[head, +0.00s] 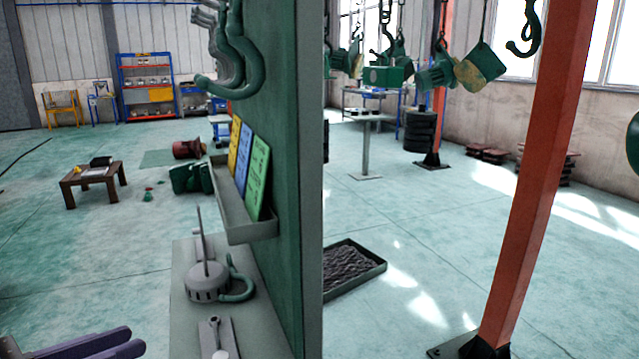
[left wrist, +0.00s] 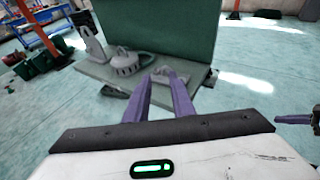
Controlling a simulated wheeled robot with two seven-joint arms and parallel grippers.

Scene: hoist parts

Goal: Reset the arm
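My left gripper (head: 122,342) shows at the lower left of the head view, with its purple fingers over the floor, left of the grey bench base (head: 185,318). In the left wrist view its two fingers (left wrist: 160,80) stand apart with nothing held between them. Beyond the fingertips is the grey base with a round grey hoist part (left wrist: 126,62). A purple finger-like piece (left wrist: 296,119), which looks like part of my right gripper, shows at the right edge of the left wrist view; its opening cannot be made out.
A green upright panel (head: 295,150) carries green hooks (head: 240,60) and a tray (head: 240,215) with coloured booklets. The hoist part (head: 208,285) with a green hook sits on the base. A red post (head: 530,180) stands at right.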

